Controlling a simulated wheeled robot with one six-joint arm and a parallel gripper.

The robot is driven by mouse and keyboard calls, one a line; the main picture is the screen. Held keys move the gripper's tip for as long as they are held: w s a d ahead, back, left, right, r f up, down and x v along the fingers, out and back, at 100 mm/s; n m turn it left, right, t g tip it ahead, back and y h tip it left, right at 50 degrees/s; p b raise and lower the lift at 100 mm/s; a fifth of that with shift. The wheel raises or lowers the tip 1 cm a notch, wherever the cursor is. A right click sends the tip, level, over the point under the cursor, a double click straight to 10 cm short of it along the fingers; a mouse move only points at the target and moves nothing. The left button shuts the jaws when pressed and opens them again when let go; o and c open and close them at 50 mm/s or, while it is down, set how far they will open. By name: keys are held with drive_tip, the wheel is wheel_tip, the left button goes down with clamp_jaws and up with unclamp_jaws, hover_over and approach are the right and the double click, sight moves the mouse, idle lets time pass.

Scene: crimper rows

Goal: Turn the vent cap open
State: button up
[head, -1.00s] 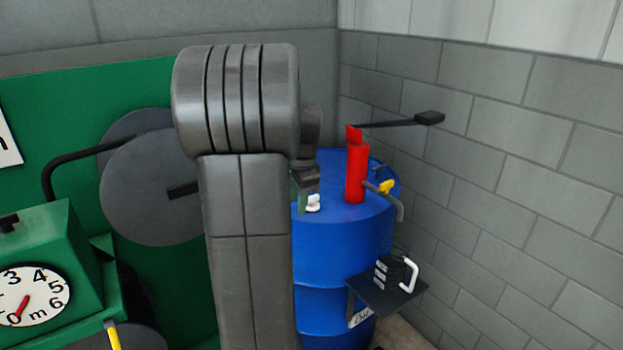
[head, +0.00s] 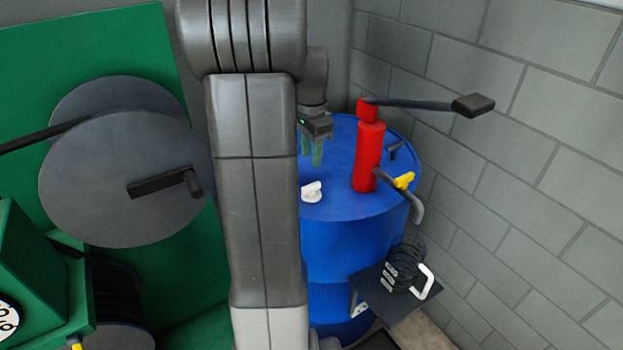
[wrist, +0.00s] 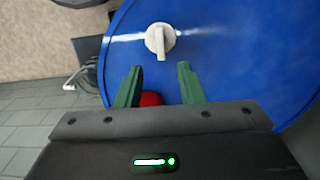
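The white vent cap (head: 311,191) sits on top of the blue drum (head: 335,210), left of the red pump. In the wrist view the cap (wrist: 160,40) shows a raised grip bar lying roughly along the picture's height. My gripper (head: 313,160) is above the drum top, behind the cap in the head view. In the wrist view my gripper (wrist: 157,84) has its two green fingers apart with nothing between them. The cap is just beyond the fingertips, untouched. Pale streaks run across the drum top on both sides of the cap.
The red pump (head: 368,158) stands on the drum with a long dark handle (head: 425,105) and a yellow-levered spout (head: 404,181). A dark shelf (head: 395,296) holds a coil. A block wall is at right, green machinery with reels (head: 125,185) at left.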

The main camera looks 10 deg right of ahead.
sight(311, 185)
wheel_tip(311, 185, down, 10)
drive_tip(key=shift+r, duration=0.25)
clamp_jaws()
